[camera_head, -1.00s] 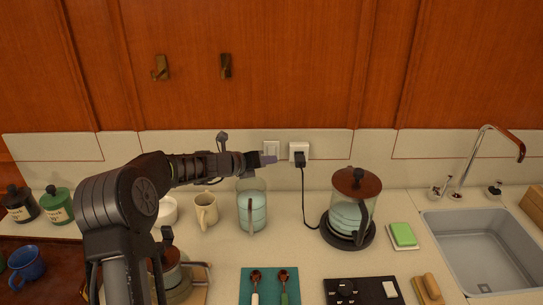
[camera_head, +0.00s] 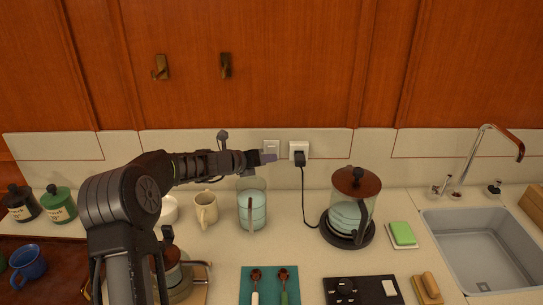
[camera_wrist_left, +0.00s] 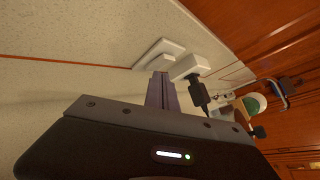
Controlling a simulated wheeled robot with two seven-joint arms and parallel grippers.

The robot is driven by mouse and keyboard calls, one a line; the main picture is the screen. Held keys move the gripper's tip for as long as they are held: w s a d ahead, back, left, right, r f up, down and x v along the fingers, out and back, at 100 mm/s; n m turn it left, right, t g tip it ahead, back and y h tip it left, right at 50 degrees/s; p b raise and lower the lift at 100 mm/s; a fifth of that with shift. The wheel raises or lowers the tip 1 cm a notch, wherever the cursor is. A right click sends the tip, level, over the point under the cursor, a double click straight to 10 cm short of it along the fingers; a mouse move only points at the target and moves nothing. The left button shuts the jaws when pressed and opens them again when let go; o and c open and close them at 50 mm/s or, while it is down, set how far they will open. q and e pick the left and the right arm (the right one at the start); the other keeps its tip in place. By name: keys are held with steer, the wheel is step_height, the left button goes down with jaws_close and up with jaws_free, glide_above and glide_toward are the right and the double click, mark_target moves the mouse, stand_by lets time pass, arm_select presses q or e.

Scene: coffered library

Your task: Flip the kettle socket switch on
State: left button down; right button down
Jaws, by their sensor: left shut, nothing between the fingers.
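The kettle (camera_head: 351,200) has a brown lid and a glass body with liquid in it. It stands on its round black base (camera_head: 347,232) right of centre. Its cord runs up to a black plug in the white wall socket (camera_head: 299,147). A white switch plate (camera_head: 272,146) sits just left of the socket. My left gripper (camera_head: 268,158) is shut and empty, its tips in front of the lower part of the switch plate. In the left wrist view the fingertips (camera_wrist_left: 161,78) are close to the switch plate (camera_wrist_left: 158,52); I cannot tell if they touch. The right gripper is not in view.
A glass jug (camera_head: 252,208) of liquid stands below my left gripper, with a beige mug (camera_head: 206,209) to its left. A green sponge (camera_head: 403,233) and the sink (camera_head: 483,245) are at the right. Spoons lie on a teal mat (camera_head: 270,287).

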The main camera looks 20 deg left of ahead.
arm_select(q)
steer(key=shift+s, duration=0.1)
steer(key=shift+s+d+r+b, duration=0.1)
steer(key=shift+s+d+b, duration=0.3)
steer(key=shift+s, duration=0.2)
steer(key=shift+s, duration=0.1)
steer(key=shift+s+d+r+b, duration=0.1)
steer(key=shift+s+d+b, duration=0.3)
steer(key=shift+s, duration=0.3)
steer(key=shift+s+d+r+b, duration=0.1)
steer(key=shift+s+d+b, duration=0.25)
steer(key=shift+s, duration=0.4)
steer(key=shift+s+d+r+b, duration=0.1)
steer(key=shift+s+d+b, duration=0.3)
steer(key=shift+s, duration=0.3)
steer(key=shift+a, duration=0.15)
